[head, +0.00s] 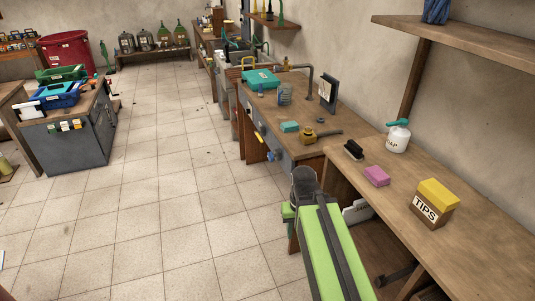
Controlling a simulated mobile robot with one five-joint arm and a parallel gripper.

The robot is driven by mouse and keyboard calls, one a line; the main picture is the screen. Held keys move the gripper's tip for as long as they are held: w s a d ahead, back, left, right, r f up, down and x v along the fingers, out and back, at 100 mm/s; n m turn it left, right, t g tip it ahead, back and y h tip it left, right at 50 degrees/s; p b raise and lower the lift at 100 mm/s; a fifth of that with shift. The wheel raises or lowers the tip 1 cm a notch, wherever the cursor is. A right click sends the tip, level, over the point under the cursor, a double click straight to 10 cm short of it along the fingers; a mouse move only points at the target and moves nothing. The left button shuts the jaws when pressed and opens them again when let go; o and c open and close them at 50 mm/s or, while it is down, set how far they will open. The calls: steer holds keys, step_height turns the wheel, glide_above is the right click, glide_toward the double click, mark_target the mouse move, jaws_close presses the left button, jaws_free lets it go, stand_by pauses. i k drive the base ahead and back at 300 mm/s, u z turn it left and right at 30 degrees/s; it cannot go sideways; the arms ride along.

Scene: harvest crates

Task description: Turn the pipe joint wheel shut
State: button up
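A brass-coloured fitting with a dark pipe or handle running to the right (309,136) lies on the wooden bench, beyond the end of my arm. It may be the pipe joint, but no wheel can be made out clearly at this size. My green arm reaches up from the lower middle to a dark grey joint in front of the bench's near end. A small green part of it (288,212) shows beside and below that joint. My fingertips cannot be made out, and nothing is seen held. My arm end appears apart from the brass fitting.
The bench (338,128) also holds a teal box (261,79) and a teal block (289,127). The nearer right table (470,235) holds a brush (353,150), pink sponge (376,176), soap bottle (398,137) and TIPS box (430,208).

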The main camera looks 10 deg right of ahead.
mark_target(270, 155)
steer(key=u, duration=0.5)
steer(key=i, duration=1)
steer(key=u, duration=0.7)
